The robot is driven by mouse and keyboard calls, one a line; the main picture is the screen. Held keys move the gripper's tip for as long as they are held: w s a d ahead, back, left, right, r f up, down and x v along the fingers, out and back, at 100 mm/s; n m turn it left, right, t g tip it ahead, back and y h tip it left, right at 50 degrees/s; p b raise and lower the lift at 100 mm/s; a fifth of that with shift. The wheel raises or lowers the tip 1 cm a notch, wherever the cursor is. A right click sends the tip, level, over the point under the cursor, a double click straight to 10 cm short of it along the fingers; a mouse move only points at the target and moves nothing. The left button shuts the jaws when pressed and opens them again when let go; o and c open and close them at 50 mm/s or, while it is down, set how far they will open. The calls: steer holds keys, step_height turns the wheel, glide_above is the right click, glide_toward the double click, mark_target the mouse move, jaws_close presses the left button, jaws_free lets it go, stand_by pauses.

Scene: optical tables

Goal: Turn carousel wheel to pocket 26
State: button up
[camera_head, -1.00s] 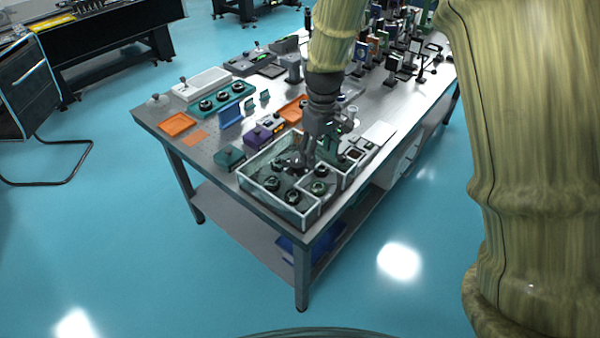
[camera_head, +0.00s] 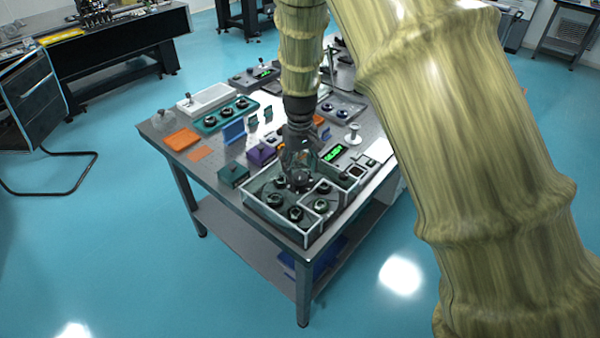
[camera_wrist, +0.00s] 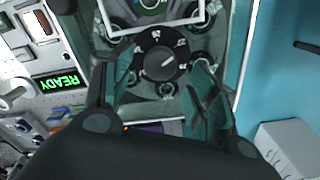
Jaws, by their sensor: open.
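My gripper (camera_head: 297,180) points down over a clear-walled case (camera_head: 312,238) at the near corner of the optical table. In the wrist view my gripper (camera_wrist: 153,82) is open, its two fingers spread on either side of a dark round wheel (camera_wrist: 160,60). The wheel has a raised knob with a pale pointer line and small pale marks around its rim. The marks are too small to read, so I cannot tell which pocket is set. I see no finger touching the wheel. In the head view my gripper covers that spot, and several dark round knobs (camera_head: 296,213) show around it.
A green READY display (camera_wrist: 60,80) is left of the wheel in the wrist view; it also shows in the head view (camera_head: 333,153). A dark green box (camera_head: 233,175), a purple box (camera_head: 262,155) and an orange tray (camera_head: 181,139) stand nearby. Clear walls surround the knobs.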

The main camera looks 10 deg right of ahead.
mark_target(300, 175)
steer(key=shift+f+p, duration=0.45)
steer(key=shift+f, duration=1.5)
jaws_close()
